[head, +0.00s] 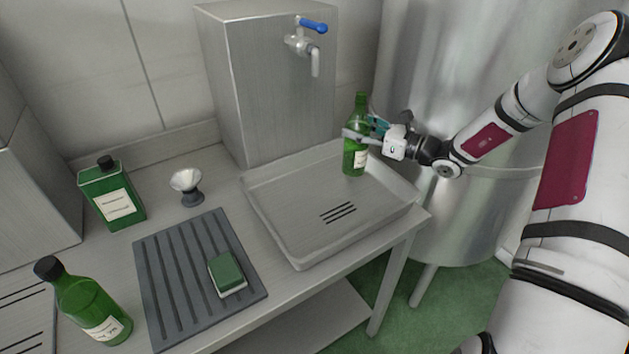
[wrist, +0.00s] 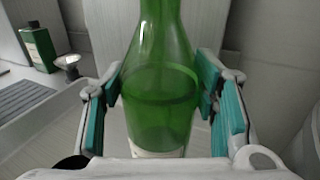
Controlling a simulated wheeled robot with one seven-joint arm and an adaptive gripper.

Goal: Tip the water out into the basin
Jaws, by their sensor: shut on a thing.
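A green glass bottle (head: 355,150) with a pale label stands upright over the back right part of the shallow grey basin (head: 290,245). My gripper (head: 362,133) is shut on the bottle from the right. In the wrist view the bottle (wrist: 160,85) fills the middle between my teal finger pads, and a level line shows across it, like the surface of liquid inside. The bottle's neck is open, with no cap visible in the head view. Whether its base touches the basin is hard to tell. The basin has dark drain slots in its floor.
A steel block with a blue-handled tap (head: 313,60) stands behind the basin. Left of it are a funnel (head: 187,186), a green square tin (head: 111,194), a ribbed mat (head: 165,290) with a sponge (head: 227,272), and a capped green bottle (head: 85,305). A large steel tank (head: 450,215) stands right.

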